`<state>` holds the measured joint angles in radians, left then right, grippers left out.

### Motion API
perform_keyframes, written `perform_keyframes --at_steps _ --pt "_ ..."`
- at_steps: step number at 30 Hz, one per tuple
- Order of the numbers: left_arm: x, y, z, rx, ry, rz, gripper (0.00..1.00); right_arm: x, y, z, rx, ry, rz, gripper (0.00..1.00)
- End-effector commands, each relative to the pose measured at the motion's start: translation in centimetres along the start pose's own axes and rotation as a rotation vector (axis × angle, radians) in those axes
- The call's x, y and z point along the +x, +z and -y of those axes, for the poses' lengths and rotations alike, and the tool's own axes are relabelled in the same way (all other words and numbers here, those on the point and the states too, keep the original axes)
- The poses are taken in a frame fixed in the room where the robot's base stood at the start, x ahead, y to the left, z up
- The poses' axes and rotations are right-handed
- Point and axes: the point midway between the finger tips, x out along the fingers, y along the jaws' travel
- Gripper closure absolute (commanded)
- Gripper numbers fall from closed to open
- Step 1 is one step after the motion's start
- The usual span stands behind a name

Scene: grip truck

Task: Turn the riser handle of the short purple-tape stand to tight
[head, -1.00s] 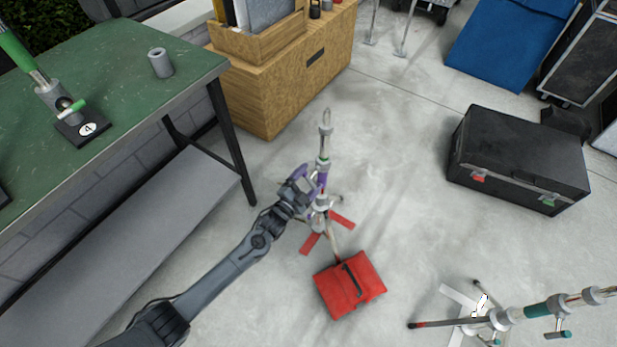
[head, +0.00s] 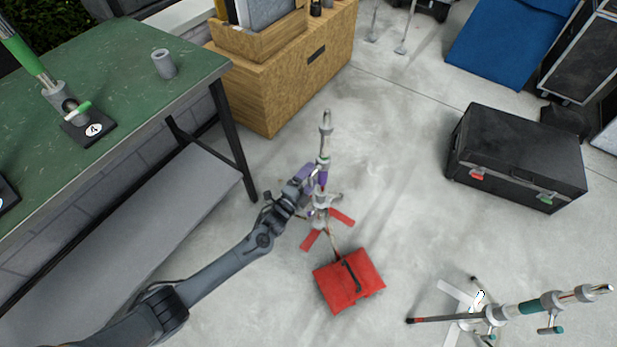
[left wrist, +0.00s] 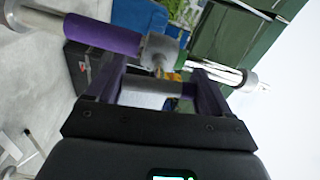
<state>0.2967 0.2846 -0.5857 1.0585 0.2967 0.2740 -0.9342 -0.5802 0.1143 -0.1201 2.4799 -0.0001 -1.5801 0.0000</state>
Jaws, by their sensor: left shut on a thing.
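The short purple-tape stand (head: 324,147) stands upright on the concrete floor, with a silver riser, a purple band and red-tipped legs. In the left wrist view its tube lies sideways across the top, with the purple band (left wrist: 100,35) left of a silver collar (left wrist: 165,48). A pale grey riser handle (left wrist: 150,95) joins the collar by a short stem. My left gripper (head: 312,174) reaches the stand from the left; its purple fingers (left wrist: 155,88) are shut on the handle, one on each end. How tight the handle is cannot be told. My right gripper is out of view.
A red sandbag (head: 348,282) lies against the stand's legs. A green-topped table (head: 135,75) stands left and a wooden cabinet (head: 285,80) behind. A black case (head: 515,155) sits right; a teal-taped stand (head: 530,308) is lower right. The floor between is clear.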

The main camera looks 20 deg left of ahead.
Motion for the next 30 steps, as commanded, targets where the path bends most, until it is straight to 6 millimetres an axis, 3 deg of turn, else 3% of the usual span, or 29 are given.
perform_keyframes --at_steps 10,11,14,23,30 --pt "0.0 0.0 0.1 0.001 -0.002 -0.001 0.49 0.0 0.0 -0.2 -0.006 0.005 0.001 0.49" --pt "0.0 0.0 0.1 0.001 -0.002 -0.001 0.14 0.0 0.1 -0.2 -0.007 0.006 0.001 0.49" --pt "0.0 0.0 0.1 0.001 -0.002 -0.001 0.00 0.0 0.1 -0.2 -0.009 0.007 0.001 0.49" --pt "-0.2 0.0 0.1 0.001 0.000 0.000 0.00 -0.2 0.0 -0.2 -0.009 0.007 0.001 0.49" --pt "-3.0 -0.1 0.3 0.000 0.003 -0.001 0.00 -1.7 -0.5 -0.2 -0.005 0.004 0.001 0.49"
